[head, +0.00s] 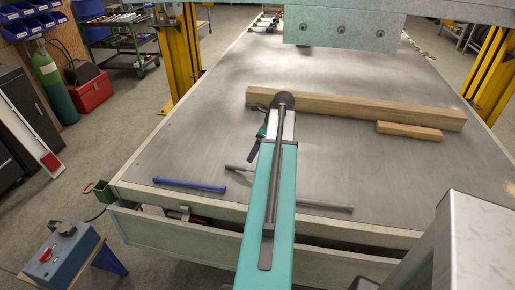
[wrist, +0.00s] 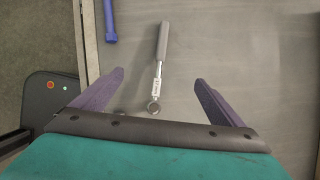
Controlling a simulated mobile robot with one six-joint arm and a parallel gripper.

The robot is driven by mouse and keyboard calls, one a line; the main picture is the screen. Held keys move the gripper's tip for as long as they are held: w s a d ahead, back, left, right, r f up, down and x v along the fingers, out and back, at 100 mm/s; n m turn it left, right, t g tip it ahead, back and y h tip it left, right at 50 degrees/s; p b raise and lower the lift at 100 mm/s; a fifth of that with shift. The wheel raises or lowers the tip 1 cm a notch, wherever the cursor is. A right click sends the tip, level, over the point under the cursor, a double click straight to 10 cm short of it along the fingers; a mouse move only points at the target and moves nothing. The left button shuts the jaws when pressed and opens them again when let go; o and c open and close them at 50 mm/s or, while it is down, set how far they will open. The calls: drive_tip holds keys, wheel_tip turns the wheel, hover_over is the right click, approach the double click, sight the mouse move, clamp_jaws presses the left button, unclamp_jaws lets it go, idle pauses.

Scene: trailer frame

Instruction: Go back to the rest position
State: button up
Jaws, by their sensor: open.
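My gripper (wrist: 159,78) is open in the wrist view, with two purple fingers spread wide and nothing between them in its grasp. A wrench (wrist: 163,40) with a grey handle and a ring end lies on the grey deck below, in line with the gap between the fingers. In the head view my teal arm reaches over the front of the trailer deck (head: 330,165), and my gripper (head: 257,143) is partly hidden behind it, above the deck. Two grey rod-like pieces show on either side of the arm; I cannot tell which is the wrench.
A long wooden beam (head: 370,108) and a shorter wood block (head: 409,131) lie on the deck beyond the arm. A blue bar (head: 189,185) lies near the front left edge. A grey metal beam (head: 340,24) hangs over the deck's far part. Yellow posts (head: 180,55) flank the trailer.

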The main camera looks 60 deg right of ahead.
drive_tip(key=w+a+f+n, duration=0.3)
drive_tip(key=w+a+n, duration=0.2)
drive_tip(key=a, duration=0.3)
drive_tip(key=w+a+f+n+g, duration=0.1)
drive_tip(key=w+a+f+n, duration=0.3)
drive_tip(key=w+a, duration=0.2)
drive_tip(key=w+a+f+n+g+y, duration=0.1)
drive_tip(key=w+a+f+n, duration=0.3)
drive_tip(key=a, duration=0.7)
drive_tip(key=shift+w+n, duration=0.8)
drive_tip(key=shift+w, duration=0.5)
drive_tip(key=a+f+n+g, duration=0.1)
drive_tip(key=a+f+n, duration=0.3)
drive_tip(key=a+n, duration=0.5)
drive_tip(key=a+f+n+g+h, duration=0.1)
drive_tip(key=a+f+n, duration=0.3)
drive_tip(key=a, duration=1)
drive_tip(key=a+f+n, duration=0.3)
drive_tip(key=a+n, duration=0.4)
drive_tip(key=a, duration=0.4)
drive_tip(key=s+f+g, duration=0.3)
drive_tip(key=s+f, duration=0.6)
drive_tip(key=s, duration=0.4)
drive_tip(key=s+f+g, duration=0.3)
drive_tip(key=s+f, duration=0.6)
drive_tip(key=s, duration=0.4)
